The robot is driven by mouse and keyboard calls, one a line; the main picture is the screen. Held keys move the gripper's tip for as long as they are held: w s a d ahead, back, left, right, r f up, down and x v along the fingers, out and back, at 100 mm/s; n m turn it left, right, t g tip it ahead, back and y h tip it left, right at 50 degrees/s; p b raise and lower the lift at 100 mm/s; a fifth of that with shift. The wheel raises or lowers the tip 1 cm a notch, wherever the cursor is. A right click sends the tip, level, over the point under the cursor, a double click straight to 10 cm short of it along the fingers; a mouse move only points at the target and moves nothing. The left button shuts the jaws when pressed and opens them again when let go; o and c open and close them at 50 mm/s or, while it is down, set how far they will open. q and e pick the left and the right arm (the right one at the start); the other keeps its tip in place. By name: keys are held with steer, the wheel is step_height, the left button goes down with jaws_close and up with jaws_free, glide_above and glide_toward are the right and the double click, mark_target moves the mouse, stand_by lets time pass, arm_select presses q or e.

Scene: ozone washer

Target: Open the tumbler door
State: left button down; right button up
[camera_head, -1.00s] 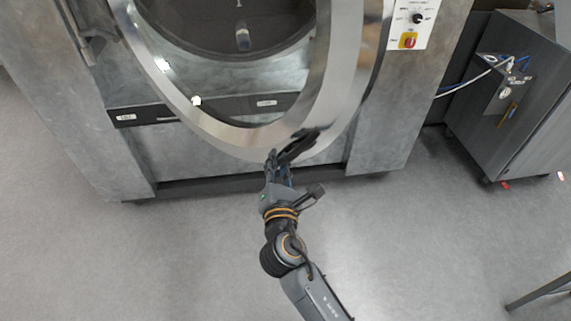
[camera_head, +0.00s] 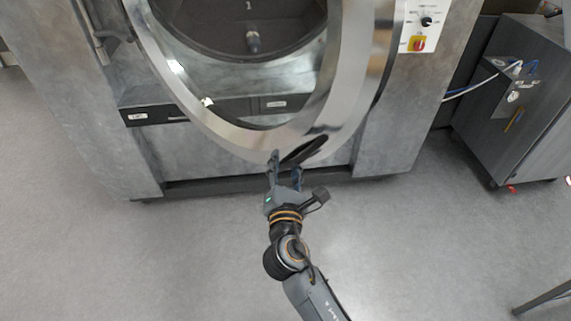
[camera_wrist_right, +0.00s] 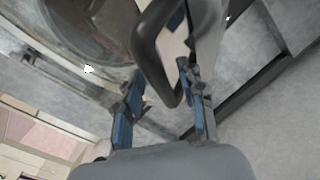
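The tumbler door (camera_head: 222,131) is a large round shiny metal ring with a glass middle, on the front of the grey washer. It appears to stand out from the front, but how far is unclear. Its black loop handle (camera_head: 305,151) is at the lower edge of the ring. My right gripper (camera_head: 285,170) is at the lower left end of the handle. In the right wrist view the gripper (camera_wrist_right: 157,88) has its two blue-and-black fingers apart, with the lower end of the handle loop (camera_wrist_right: 143,50) ahead of and between them. Contact cannot be told. My left gripper is out of view.
A control panel (camera_head: 424,25) with a dial and a red-yellow switch is at the upper right of the washer. A grey cabinet (camera_head: 525,110) stands to the right. A table leg (camera_head: 545,297) shows at the lower right. The grey floor around my right arm is clear.

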steer(key=shift+s, duration=0.2)
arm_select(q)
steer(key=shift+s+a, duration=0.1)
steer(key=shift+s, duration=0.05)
arm_select(e)
steer(key=s, duration=1.1)
steer(key=shift+s+d, duration=0.3)
